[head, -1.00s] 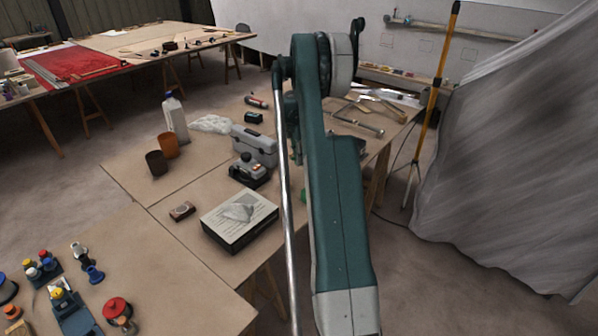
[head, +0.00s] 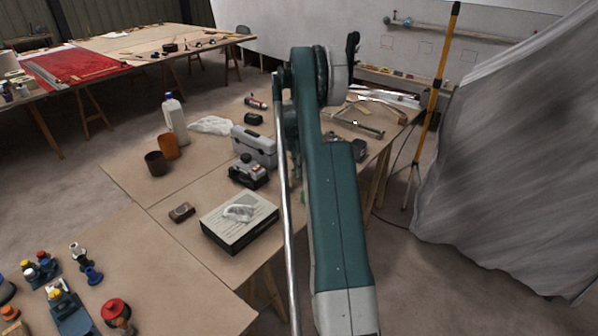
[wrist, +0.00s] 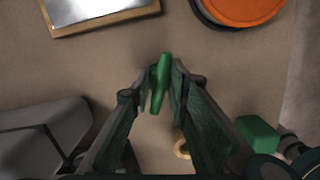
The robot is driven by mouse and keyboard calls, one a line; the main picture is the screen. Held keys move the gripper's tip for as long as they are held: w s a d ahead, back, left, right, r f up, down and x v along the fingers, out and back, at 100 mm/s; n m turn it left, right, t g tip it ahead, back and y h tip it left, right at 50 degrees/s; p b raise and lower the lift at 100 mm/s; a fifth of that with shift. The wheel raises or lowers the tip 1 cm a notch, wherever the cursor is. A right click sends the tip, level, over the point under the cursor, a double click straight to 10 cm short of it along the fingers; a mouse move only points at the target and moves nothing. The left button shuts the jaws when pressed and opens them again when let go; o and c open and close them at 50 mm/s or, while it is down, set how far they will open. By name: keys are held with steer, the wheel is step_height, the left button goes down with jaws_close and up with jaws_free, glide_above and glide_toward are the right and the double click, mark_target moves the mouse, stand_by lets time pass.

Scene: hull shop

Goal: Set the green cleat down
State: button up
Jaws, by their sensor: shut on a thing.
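The green cleat (wrist: 161,82) shows in the wrist view, upright in the picture between the fingertips of my gripper (wrist: 160,88). My gripper is shut on it, with one finger on each side. The brown work surface lies beneath it; I cannot tell whether the cleat touches it.
In the wrist view, an orange round thing (wrist: 243,8) and a metal-topped wooden block (wrist: 95,8) lie ahead. A grey case (wrist: 40,135) is at left, a green block (wrist: 257,133) at right, and a tan ring (wrist: 182,148) near the right finger. Bare surface lies between.

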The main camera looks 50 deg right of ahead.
steer(key=shift+f, duration=0.3)
steer(key=shift+f, duration=0.15)
steer(key=o, duration=0.9)
steer(key=r, duration=0.4)
steer(key=a+r+p, duration=0.1)
steer(key=r, duration=0.7)
steer(key=shift+w+a+r, duration=0.1)
steer(key=shift+w+a, duration=0.1)
